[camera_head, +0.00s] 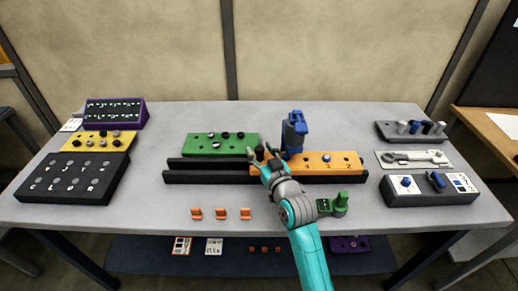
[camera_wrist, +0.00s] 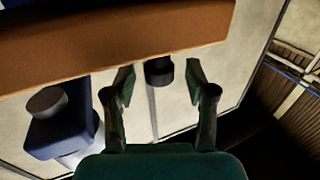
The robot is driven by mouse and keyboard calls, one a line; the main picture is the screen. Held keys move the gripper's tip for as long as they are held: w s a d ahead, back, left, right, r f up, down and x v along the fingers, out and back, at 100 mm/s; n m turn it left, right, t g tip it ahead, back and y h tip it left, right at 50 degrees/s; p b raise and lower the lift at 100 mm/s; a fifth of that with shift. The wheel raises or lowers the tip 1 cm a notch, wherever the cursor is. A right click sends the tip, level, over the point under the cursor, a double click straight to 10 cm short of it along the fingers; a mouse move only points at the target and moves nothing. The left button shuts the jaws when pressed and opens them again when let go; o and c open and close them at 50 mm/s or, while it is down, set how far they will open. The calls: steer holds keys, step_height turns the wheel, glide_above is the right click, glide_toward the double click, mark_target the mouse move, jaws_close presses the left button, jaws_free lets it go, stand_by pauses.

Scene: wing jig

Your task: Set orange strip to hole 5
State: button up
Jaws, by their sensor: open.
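The orange strip (camera_head: 325,160) lies along the right part of the black rails (camera_head: 205,177), with several marked spots on its top. My gripper (camera_head: 261,155) is over the strip's left end. In the wrist view, my gripper (camera_wrist: 159,82) is open, its two fingers on either side of a dark round peg (camera_wrist: 159,70). I cannot tell whether the fingers touch the peg. The orange strip (camera_wrist: 100,45) crosses the top of that view. I cannot make out which spot is hole 5; my arm hides part of the strip's left end.
A blue upright tool (camera_head: 293,132) stands close behind the orange strip. A green strip (camera_head: 205,146) with dark knobs lies behind the rails. Small orange blocks (camera_head: 220,213) and a green piece (camera_head: 335,204) sit in front.

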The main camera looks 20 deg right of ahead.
steer(key=shift+w, duration=0.6)
jaws_close()
